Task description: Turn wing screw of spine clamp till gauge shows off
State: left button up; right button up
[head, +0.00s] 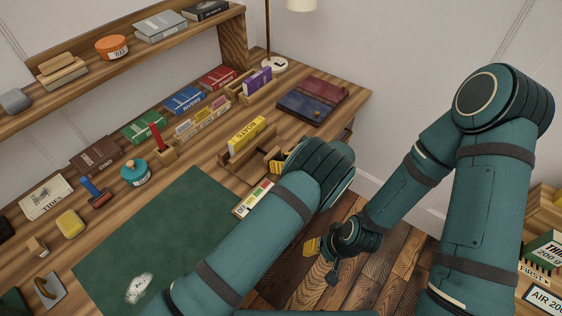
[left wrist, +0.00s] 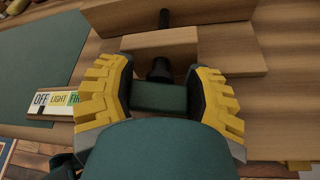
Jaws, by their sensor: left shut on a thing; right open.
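The spine clamp (head: 254,160) is a wooden press at the bench's front edge, with a yellow book marked BOATS (head: 247,134) standing at it. My left gripper (head: 281,160) is at the clamp's front; in the left wrist view its yellow fingers are shut on the dark wing screw (left wrist: 158,97), whose shaft enters the wooden jaw. The gauge (head: 253,199) is a strip beside it; in the left wrist view the gauge (left wrist: 55,103) reads OFF, LIGHT and a partly hidden green zone. A small dark mark appears under OFF. My right gripper (head: 322,257) is open and empty over the floor.
A green mat (head: 165,240) covers the bench's front left. Books, a teal-lidded jar (head: 135,173) and tools stand behind it. Red and blue folders (head: 312,103) lie at the right end. Boxes (head: 543,255) stand at far right.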

pick_arm(q)
jog(key=shift+s+n+t+h+b, duration=0.1)
jog(key=shift+n+t+h+b, duration=0.35)
jog(key=shift+n, duration=0.55)
jog(key=shift+n+t+h+b, duration=0.55)
jog(key=shift+n+t+b, duration=0.3)
jog(key=shift+n, duration=0.35)
jog(key=o, duration=1.2)
notch_tip(320, 180, up, 10)
jog(key=shift+r, duration=0.1)
